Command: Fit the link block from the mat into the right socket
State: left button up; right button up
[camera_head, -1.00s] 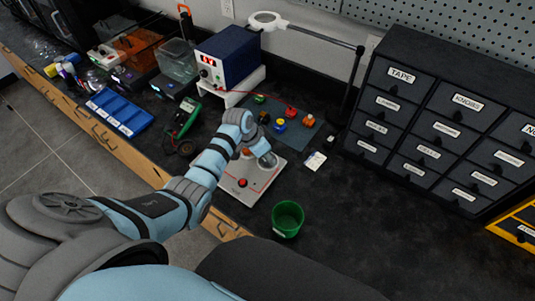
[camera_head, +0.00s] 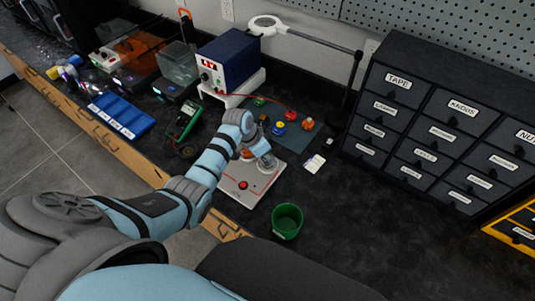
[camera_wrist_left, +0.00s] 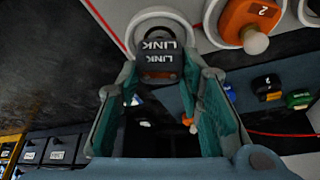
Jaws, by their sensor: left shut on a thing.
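The link block (camera_wrist_left: 158,60) is dark with white LINK lettering. It sits between the fingertips of my left gripper (camera_wrist_left: 160,82), which is shut on it. In the left wrist view a grey ring socket (camera_wrist_left: 133,32) lies around or just behind the block. I cannot tell whether the block is above it or seated in it. An orange block marked 2 (camera_wrist_left: 246,22) stands in the other socket. In the head view my left gripper (camera_head: 267,162) is over the right side of the pale board (camera_head: 238,192), hiding the link block. My right gripper is not in view.
The mat (camera_head: 298,137) behind the board bears several coloured blocks, including a blue one (camera_head: 279,128) and an orange one (camera_head: 308,123). A green cup (camera_head: 287,221) stands in front. Drawers (camera_head: 435,130) stand at right. The counter right of the cup is clear.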

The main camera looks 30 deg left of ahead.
pick_arm(q)
jog(key=shift+f+b, duration=0.5)
jog(key=shift+f, duration=0.3)
dwell(0.5)
jog(key=o, duration=0.8)
jog(key=shift+r, duration=0.1)
